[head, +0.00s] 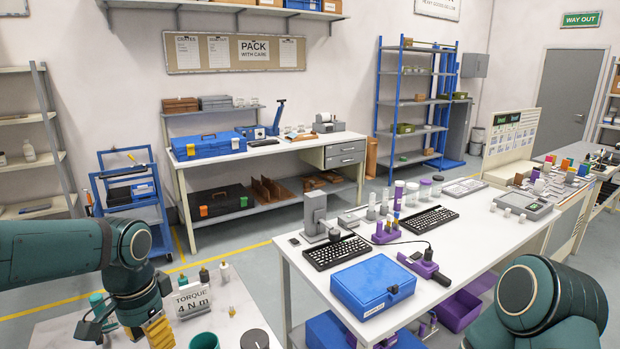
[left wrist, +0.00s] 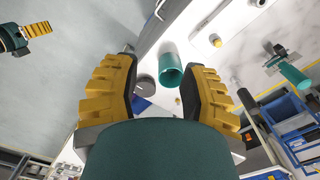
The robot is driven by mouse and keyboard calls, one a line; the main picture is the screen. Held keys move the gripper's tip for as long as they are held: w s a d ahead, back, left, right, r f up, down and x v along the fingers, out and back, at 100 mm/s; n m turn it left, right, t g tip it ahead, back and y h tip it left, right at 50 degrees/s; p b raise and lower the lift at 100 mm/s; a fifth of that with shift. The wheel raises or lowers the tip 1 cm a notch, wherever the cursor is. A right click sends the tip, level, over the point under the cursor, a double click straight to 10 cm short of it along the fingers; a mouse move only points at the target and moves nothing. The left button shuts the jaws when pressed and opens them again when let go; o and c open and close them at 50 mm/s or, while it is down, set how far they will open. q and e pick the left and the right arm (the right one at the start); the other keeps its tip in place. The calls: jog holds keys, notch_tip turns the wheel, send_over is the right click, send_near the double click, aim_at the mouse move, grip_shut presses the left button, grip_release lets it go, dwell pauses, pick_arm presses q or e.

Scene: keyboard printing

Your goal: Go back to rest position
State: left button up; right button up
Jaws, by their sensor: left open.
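My left gripper (head: 158,332) points down at the lower left of the head view, by the front white table. In the left wrist view its two yellow ridged fingers (left wrist: 160,75) are apart with nothing held between them. A teal cup (left wrist: 170,70) shows beyond the gap; it also stands on the table in the head view (head: 204,341). My right arm shows at the lower right of the head view, its gripper out of frame. A yellow-fingered gripper, apparently my right one (left wrist: 37,30), shows at the upper left of the left wrist view, too small to judge.
A dark round lid (head: 254,339) lies near the cup. The long white table (head: 478,231) carries keyboards, a blue box (head: 372,287) and purple holders. Floor (head: 225,270) shows between the tables.

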pick_arm(q)
jog(key=d+f+n+h+b, duration=0.1)
jog(key=d+f, duration=0.4)
jog(key=f, duration=0.4)
jog(key=d+f+n+h, duration=0.1)
jog(key=d+f+h, duration=0.1)
jog(key=d+f, duration=0.5)
jog(key=s+d+f+n, duration=0.1)
jog(key=s+f+n, duration=0.1)
jog(key=f, duration=0.4)
jog(key=s+d+f+n+t, duration=0.1)
jog(key=s+d+f, duration=0.1)
jog(key=s+f, duration=0.2)
jog(key=s+d+f+n+t+h+b, duration=0.1)
jog(key=s+d+f+n, duration=0.1)
jog(key=f, duration=0.7)
jog(key=shift+s+d+n, duration=0.15)
jog(key=shift+s+n, duration=0.15)
jog(key=shift+s, duration=0.25)
pick_arm(e)
jog(key=shift+s+f, duration=0.2)
jog(key=shift+f, duration=0.35)
jog(key=shift+s+f, duration=0.2)
jog(key=shift+f, duration=0.3)
pick_arm(q)
jog(key=shift+r, duration=0.1)
pick_arm(e)
jog(key=shift+a, duration=0.15)
